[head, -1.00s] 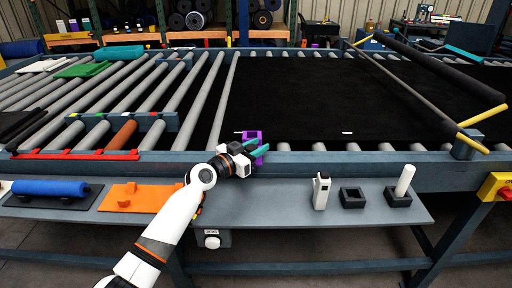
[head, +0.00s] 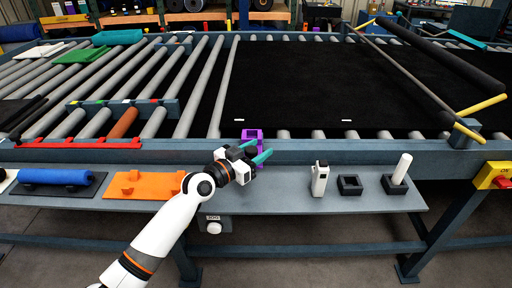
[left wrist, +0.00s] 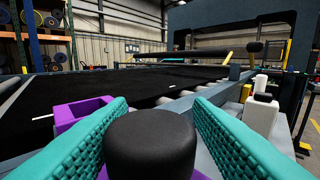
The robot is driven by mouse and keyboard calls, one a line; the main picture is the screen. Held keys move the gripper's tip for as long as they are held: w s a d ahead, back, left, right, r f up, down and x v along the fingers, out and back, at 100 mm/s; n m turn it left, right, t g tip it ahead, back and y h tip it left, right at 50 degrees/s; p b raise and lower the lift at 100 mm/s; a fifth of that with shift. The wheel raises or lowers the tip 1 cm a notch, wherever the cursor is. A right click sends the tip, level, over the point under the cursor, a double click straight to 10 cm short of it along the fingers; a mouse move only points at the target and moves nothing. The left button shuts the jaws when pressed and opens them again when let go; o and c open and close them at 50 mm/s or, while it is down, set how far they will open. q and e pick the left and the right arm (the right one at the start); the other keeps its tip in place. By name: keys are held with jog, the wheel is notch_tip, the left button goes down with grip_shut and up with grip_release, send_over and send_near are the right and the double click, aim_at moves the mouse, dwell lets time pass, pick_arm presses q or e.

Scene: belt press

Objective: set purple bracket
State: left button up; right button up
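The purple bracket (head: 252,134) is at the front rail of the conveyor, above the grey shelf, in the head view. My left gripper (head: 258,152) is at it, with its teal fingers on either side of the bracket's near part. In the left wrist view the purple bracket (left wrist: 83,110) shows beyond the left finger, and bits of purple show low between the fingers. The fingers of my left gripper (left wrist: 160,115) stand apart at about the bracket's width and seem closed on it. A black rounded shape hides the middle. My right gripper is not in view.
On the grey shelf (head: 290,203) stand a white device (head: 319,180), a black square holder (head: 349,185) and a white cylinder (head: 402,168) in a black base. An orange plate (head: 145,186) and a blue roll (head: 54,177) lie left. A black belt (head: 310,85) lies behind.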

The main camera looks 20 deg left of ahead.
pick_arm(q)
jog(key=shift+o, duration=0.3)
jog(key=shift+s+r, duration=0.1)
jog(key=shift+a, duration=0.1)
jog(key=shift+s+a, duration=0.2)
jog(key=shift+s, duration=0.05)
jog(key=b+v, duration=0.3)
jog(key=v, duration=0.8)
jog(key=shift+s, duration=0.2)
